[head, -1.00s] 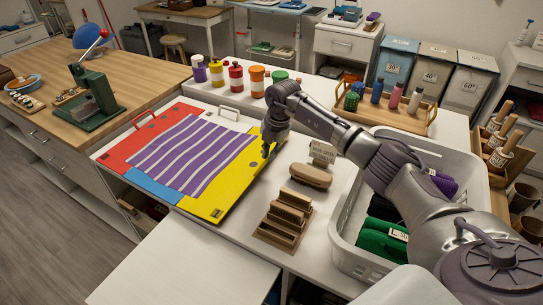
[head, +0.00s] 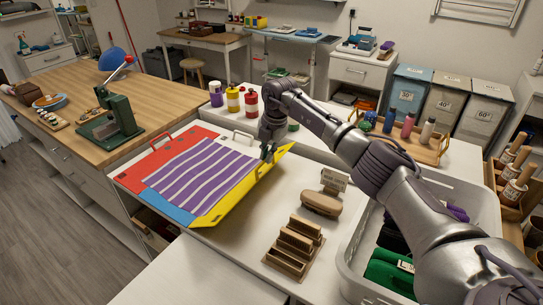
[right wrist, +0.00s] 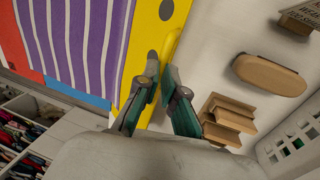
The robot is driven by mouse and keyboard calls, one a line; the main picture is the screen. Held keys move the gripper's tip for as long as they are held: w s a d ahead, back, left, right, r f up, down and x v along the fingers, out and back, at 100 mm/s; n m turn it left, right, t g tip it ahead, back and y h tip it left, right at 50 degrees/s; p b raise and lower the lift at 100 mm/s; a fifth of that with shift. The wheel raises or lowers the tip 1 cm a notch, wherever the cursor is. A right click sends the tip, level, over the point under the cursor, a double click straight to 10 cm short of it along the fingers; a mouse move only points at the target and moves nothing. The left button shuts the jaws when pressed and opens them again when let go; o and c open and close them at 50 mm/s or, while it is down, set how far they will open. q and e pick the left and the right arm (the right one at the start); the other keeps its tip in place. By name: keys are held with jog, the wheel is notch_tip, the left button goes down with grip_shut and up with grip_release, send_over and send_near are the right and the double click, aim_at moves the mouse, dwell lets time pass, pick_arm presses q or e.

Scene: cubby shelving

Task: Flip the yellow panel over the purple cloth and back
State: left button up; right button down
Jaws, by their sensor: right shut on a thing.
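The yellow panel (head: 238,196) is the right-hand flap of a folding board on the white counter. Its outer edge is raised and tilted up. My right gripper (head: 268,152) is shut on that edge; in the right wrist view the fingers (right wrist: 160,82) pinch the yellow panel (right wrist: 150,38). The purple cloth (head: 200,172), with white stripes, lies flat over the board's middle. The red panel (head: 157,155) shows at the left and the blue panel (head: 168,206) at the front. My left gripper is not in view.
Right of the board stand a wooden brush (head: 321,203), a stepped wooden block (head: 294,245) and a white crate (head: 350,262) with dark and green items. Paint bottles (head: 250,100) stand behind the board. A wooden counter with a green press (head: 122,115) lies left.

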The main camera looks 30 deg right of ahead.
jog(key=shift+a+f, duration=0.4)
jog(key=c, duration=1.4)
grip_release()
jog(key=shift+w+f, duration=0.1)
jog(key=shift+c, duration=0.2)
jog(key=shift+o, duration=1.1)
jog(key=shift+w+a+f, duration=0.1)
jog(key=shift+w, duration=0.2)
jog(key=v, duration=1.2)
jog(key=shift+d, duration=0.3)
